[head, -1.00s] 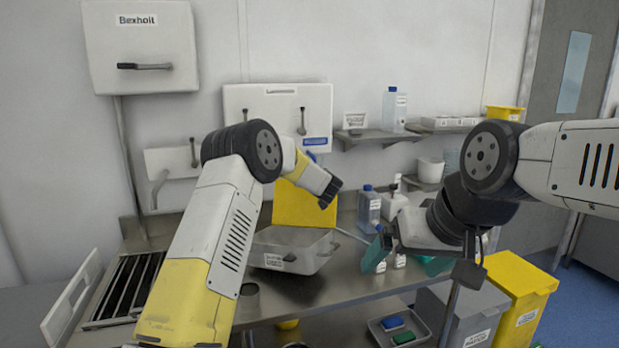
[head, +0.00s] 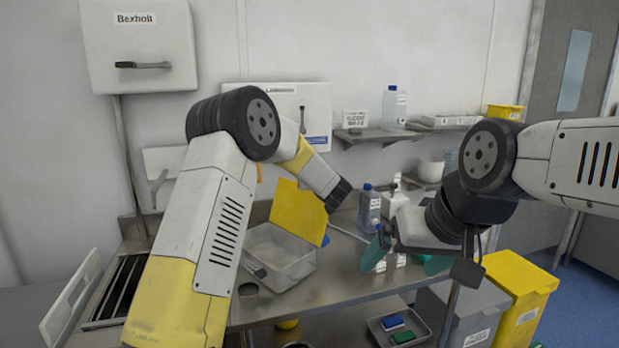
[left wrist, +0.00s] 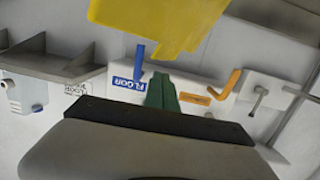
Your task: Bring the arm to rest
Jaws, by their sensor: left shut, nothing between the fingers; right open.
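My left arm (head: 215,210) comes up from the bottom left and bends over to its dark wrist end (head: 338,196) above the table. Its fingers are hidden in the head view. In the left wrist view my left gripper (left wrist: 161,92) shows green fingers shut together with nothing between them. My right arm (head: 580,160) comes in from the right. My right gripper (head: 405,262) points down, its green fingers spread wide apart and empty, in front of the bottles.
A grey tray (head: 305,270) sits turned on the steel table (head: 345,285). A yellow panel (head: 298,211) leans behind it, close to my left wrist; a yellow sheet (left wrist: 160,20) fills the top of the left wrist view. A blue-capped bottle (head: 369,210) stands right of it. Yellow bin (head: 520,290) at right.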

